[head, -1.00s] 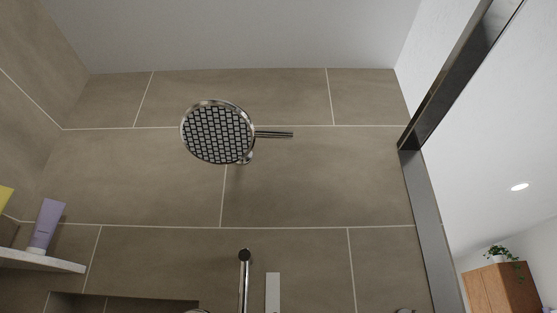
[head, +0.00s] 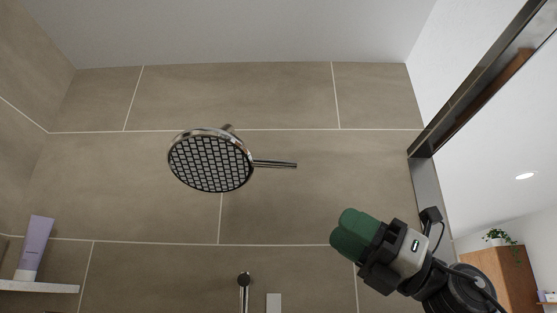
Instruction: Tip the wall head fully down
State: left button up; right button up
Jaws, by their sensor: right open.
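The wall head (head: 210,163) is a round chrome shower head with a dark gridded face, high on the tiled wall. Its face is tilted, seen from below, and a short mount shows behind its upper rim. A thin chrome handle (head: 275,164) sticks out from its right side. My right gripper (head: 355,235) has green finger pads and is at the lower right, below and right of the handle, apart from it. It holds nothing that I can see. The gap between its fingers is hard to see from this angle. My left gripper is not in view.
A chrome pipe (head: 244,290) rises below the wall head. A shelf (head: 40,287) with a purple tube (head: 35,248) is at the left. A dark metal frame (head: 470,85) runs along the right. The space between my right gripper and the handle looks clear.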

aim_at(279, 161)
jog(key=s+r+n+h, duration=0.2)
jog(key=s+r+n, duration=0.1)
jog(key=s+r, duration=0.25)
jog(key=shift+g, duration=0.3)
jog(key=p+x, duration=0.2)
jog(key=x, duration=0.1)
jog(key=p+x, duration=0.1)
jog(key=x, duration=0.2)
jog(key=w+p+x, duration=0.1)
jog(key=p+x, duration=0.1)
jog(key=x, duration=0.2)
jog(key=shift+a+f+p, duration=0.15)
jog(key=shift+f+p, duration=0.1)
jog(key=shift+p, duration=0.05)
jog(key=shift+a, duration=0.35)
jog(key=shift+w, duration=0.1)
grip_shut()
